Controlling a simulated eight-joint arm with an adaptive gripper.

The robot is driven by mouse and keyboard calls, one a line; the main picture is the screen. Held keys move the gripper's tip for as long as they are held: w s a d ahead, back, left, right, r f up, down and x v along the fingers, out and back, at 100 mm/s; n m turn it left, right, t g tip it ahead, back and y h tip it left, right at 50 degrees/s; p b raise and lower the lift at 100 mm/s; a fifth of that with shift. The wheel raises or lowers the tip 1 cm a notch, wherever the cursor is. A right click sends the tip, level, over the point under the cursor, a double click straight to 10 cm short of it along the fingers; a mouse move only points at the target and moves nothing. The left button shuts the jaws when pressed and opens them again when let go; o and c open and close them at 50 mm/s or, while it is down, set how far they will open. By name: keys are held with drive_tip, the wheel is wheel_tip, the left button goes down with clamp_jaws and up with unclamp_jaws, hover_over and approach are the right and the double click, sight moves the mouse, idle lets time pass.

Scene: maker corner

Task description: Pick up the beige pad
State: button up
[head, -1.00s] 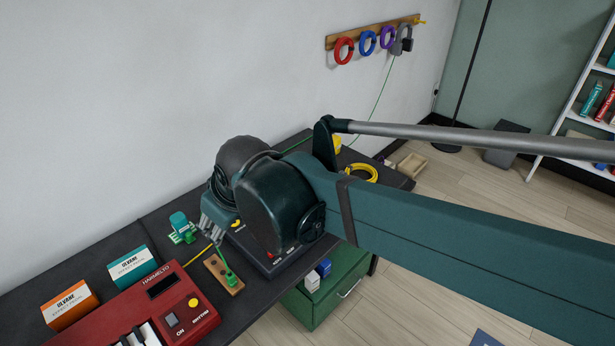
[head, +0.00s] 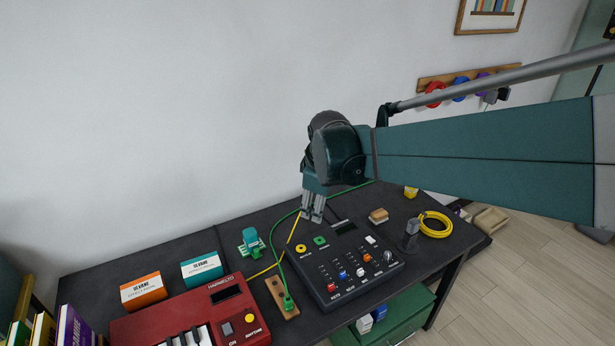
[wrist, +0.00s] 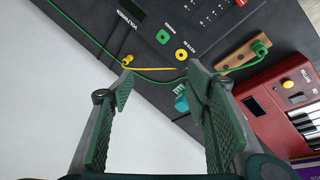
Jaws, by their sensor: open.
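The beige pad (head: 378,215) is a small block with a beige top and a browner lower part. It lies flat on the dark table behind the right side of the mixer, in the head view. My gripper (head: 312,218) points down over the table behind the mixer's left side, to the left of the pad and apart from it. In the wrist view my gripper (wrist: 160,88) has its two green-padded fingers spread, with nothing held between them. The pad is not visible in the wrist view.
The mixer (head: 352,268) lies in front of the pad. A grey upright object (head: 411,236) and a yellow cable coil (head: 434,224) lie to the pad's right. Green (head: 272,240) and yellow cables run near my gripper.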

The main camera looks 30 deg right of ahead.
drive_tip(key=w+d+f+n+g+p, duration=0.1)
drive_tip(key=w+d+f+n, duration=0.1)
drive_tip(key=w+d, duration=0.35)
drive_tip(key=n+g+p, duration=0.3)
drive_tip(key=n+p, duration=0.1)
drive_tip(key=n, duration=0.4)
approach(380, 212)
drive_tip(key=shift+w+a+f, duration=0.1)
drive_tip(key=shift+a+f, duration=0.05)
drive_tip(key=shift+f, duration=0.3)
drive_tip(key=shift+w+a+f, duration=0.1)
drive_tip(key=shift+w+f, duration=0.05)
drive_tip(key=shift+f, duration=0.3)
drive_tip(key=shift+s+d+f, duration=0.1)
drive_tip(key=shift+d+f, duration=0.15)
drive_tip(key=shift+f, duration=0.05)
drive_tip(key=shift+d+f, duration=0.15)
drive_tip(key=shift+f, duration=1.1)
drive_tip(key=shift+s+d+f+b, duration=0.15)
drive_tip(key=shift+f+b, duration=0.15)
drive_tip(key=shift+f, duration=0.55)
drive_tip(key=shift+w+d+f+b, duration=0.1)
drive_tip(key=shift+f+b, duration=0.25)
drive_tip(key=shift+f, duration=0.55)
drive_tip(key=shift+s+d+f+b, duration=0.15)
drive_tip(key=shift+f+b, duration=0.15)
drive_tip(key=shift+f, duration=0.55)
drive_tip(key=shift+w, duration=0.1)
